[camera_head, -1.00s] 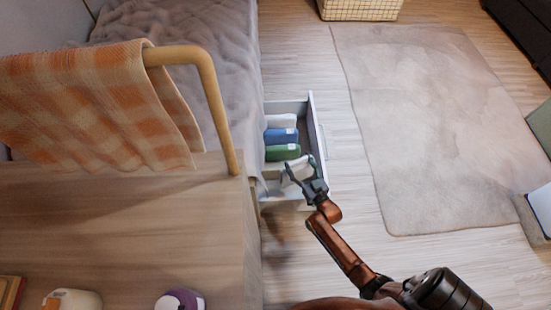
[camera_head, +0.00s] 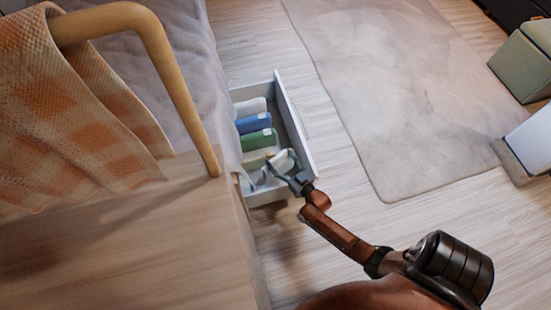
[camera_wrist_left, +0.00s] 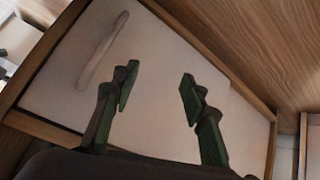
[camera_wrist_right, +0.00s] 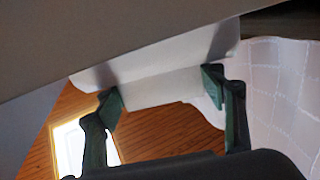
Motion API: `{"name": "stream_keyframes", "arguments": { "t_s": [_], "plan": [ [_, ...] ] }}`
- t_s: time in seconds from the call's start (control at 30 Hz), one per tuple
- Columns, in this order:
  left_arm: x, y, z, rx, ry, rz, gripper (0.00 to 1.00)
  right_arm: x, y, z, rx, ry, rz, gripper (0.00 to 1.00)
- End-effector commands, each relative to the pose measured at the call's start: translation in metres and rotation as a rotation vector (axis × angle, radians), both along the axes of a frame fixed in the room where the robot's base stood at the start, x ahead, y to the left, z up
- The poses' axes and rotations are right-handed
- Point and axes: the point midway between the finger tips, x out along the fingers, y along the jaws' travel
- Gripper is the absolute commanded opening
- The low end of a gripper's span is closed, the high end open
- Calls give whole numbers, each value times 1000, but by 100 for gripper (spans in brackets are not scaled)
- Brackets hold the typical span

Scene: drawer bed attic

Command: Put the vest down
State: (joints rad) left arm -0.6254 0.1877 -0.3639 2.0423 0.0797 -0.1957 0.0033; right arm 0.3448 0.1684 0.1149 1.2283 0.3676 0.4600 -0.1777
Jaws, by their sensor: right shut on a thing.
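A white folded cloth, which I take to be the vest (camera_head: 283,160), is held by my right gripper (camera_head: 290,172) over the near end of the open drawer (camera_head: 289,105). In the right wrist view the white vest (camera_wrist_right: 160,88) spans between both fingertips of the right gripper (camera_wrist_right: 163,90), close under a pale panel (camera_wrist_right: 100,45). Whether the vest touches the drawer floor is hidden. My left gripper (camera_wrist_left: 157,92) is open and empty in front of a pale drawer front with a handle (camera_wrist_left: 102,50); it is outside the head view.
The drawer also holds a white (camera_head: 250,107), a blue (camera_head: 254,123) and a green folded cloth (camera_head: 259,139). A bed (camera_head: 150,70) and a wooden top (camera_head: 120,250) border it on the left. An orange checked blanket (camera_head: 80,125) hangs on a rail. A rug (camera_head: 390,90) lies right.

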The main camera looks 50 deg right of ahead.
Motion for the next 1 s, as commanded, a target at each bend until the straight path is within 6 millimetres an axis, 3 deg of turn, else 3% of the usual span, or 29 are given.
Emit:
{"name": "stream_keyframes", "arguments": {
  "t_s": [0.07, 0.93, 0.97, 1.0],
  "plan": [
    [-3, 1, -6, 2, -16, -6, 40, 0, 0, -8, -1, 2, 1, 32],
    [-7, 4, -12, 0, -85, -23, 40, 0, 0, -19, -1, -3, 0, 32],
    [-7, 4, -12, 0, -85, -23, 40, 0, 0, -19, -1, -2, 0, 65],
    [-7, 4, -12, 0, -84, -23, 40, 0, 0, -19, -1, -2, 0, 68]
  ]
}}
